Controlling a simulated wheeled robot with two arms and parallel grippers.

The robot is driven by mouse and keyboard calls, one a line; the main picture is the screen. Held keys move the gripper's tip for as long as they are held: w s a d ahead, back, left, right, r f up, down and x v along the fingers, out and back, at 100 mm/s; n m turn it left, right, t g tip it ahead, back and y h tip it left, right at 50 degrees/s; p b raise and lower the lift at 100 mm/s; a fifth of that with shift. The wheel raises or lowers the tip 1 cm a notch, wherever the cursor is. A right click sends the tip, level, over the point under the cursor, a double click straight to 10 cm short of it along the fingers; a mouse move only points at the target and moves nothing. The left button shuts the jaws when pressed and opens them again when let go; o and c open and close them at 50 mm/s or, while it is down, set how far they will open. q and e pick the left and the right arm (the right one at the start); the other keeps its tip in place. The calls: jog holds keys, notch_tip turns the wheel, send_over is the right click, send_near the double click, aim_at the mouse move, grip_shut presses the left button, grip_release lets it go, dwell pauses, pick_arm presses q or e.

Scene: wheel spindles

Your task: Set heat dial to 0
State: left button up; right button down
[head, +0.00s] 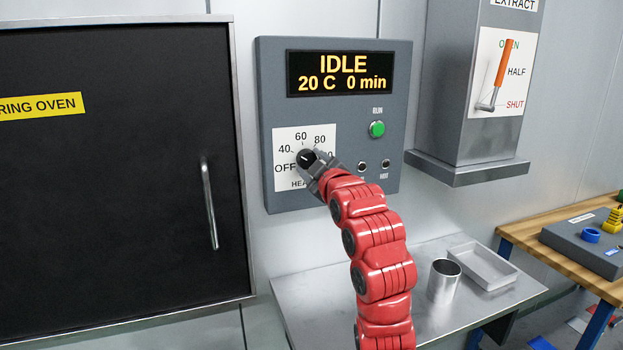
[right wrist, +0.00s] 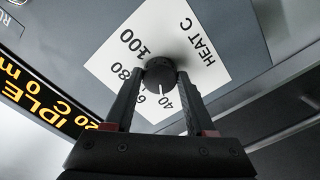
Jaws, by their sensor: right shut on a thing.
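The heat dial is a round black knob (head: 305,157) with a white pointer line, on a white scale plate (head: 286,143) on the grey control panel. The plate reads OFF, 40, 60, 80 and a partly hidden number; the right wrist view shows 100. My right gripper (head: 314,166) is at the dial, its fingers shut on either side of the knob. In the right wrist view the knob (right wrist: 160,72) sits between the fingertips of the gripper (right wrist: 160,82), and its pointer aims near 40. The OFF mark is hidden there. My left gripper is out of view.
The panel display (head: 346,74) reads IDLE, 20 C, 0 min. A green RUN button (head: 377,129) sits right of the dial. A dark oven door (head: 120,200) is at left. A metal cup (head: 443,281) and tray (head: 483,264) stand on the steel shelf below.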

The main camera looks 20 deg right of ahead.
jog(key=shift+n, duration=0.9)
jog(key=n, duration=0.2)
jog(key=shift+r+n, duration=0.1)
jog(key=shift+n, duration=0.3)
jog(key=n, duration=0.2)
jog(key=shift+n+p, duration=1.15)
jog(key=shift+n, duration=1.05)
jog(key=shift+c, duration=1.2)
grip_release()
